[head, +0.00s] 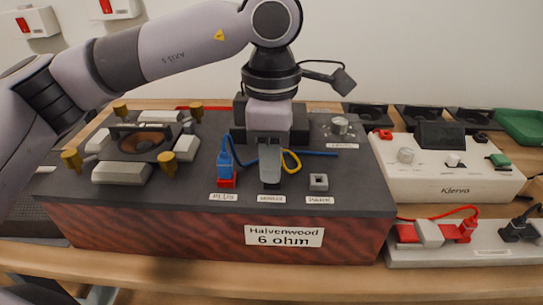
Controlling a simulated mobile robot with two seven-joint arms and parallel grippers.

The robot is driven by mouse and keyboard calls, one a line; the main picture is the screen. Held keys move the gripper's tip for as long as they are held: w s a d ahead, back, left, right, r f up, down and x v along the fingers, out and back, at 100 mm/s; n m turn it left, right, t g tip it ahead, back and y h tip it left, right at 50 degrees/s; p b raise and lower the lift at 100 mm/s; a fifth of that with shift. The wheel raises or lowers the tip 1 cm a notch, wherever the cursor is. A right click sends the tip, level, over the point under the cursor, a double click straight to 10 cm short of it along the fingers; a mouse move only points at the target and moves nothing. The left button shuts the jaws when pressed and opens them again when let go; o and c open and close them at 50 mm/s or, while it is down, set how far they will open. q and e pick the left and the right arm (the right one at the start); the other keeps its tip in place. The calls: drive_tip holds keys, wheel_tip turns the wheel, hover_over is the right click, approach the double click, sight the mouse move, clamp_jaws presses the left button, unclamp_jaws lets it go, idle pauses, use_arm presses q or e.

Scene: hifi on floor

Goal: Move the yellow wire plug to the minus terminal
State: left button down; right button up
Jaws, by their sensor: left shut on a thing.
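The yellow wire (293,161) loops out at the right side of my left gripper (270,180). My left gripper points down over the middle terminal position of the dark-topped box (345,185) and is shut on the yellow wire's plug, which its fingers hide. The small label (271,199) in front of the fingers is too small to read surely. A blue plug (225,158) stands upright in a red terminal to the left. A grey square terminal (319,182) sits empty to the right. Whether the held plug touches a terminal is hidden. My right gripper is not in view.
A round unit with yellow knobs (167,157) fills the box's left side. A silver knob (339,125) is at its back right. A blue wire (318,153) lies on top. A white device (450,180) and a socket strip (450,250) stand to the right.

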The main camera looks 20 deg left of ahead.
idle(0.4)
use_arm(q)
drive_tip(key=c, duration=0.9)
unclamp_jaws()
wheel_tip(320, 180, up, 7)
drive_tip(key=shift+r+p, duration=0.1)
drive_tip(key=shift+p, duration=0.25)
wheel_tip(320, 180, up, 5)
drive_tip(key=p, duration=0.4)
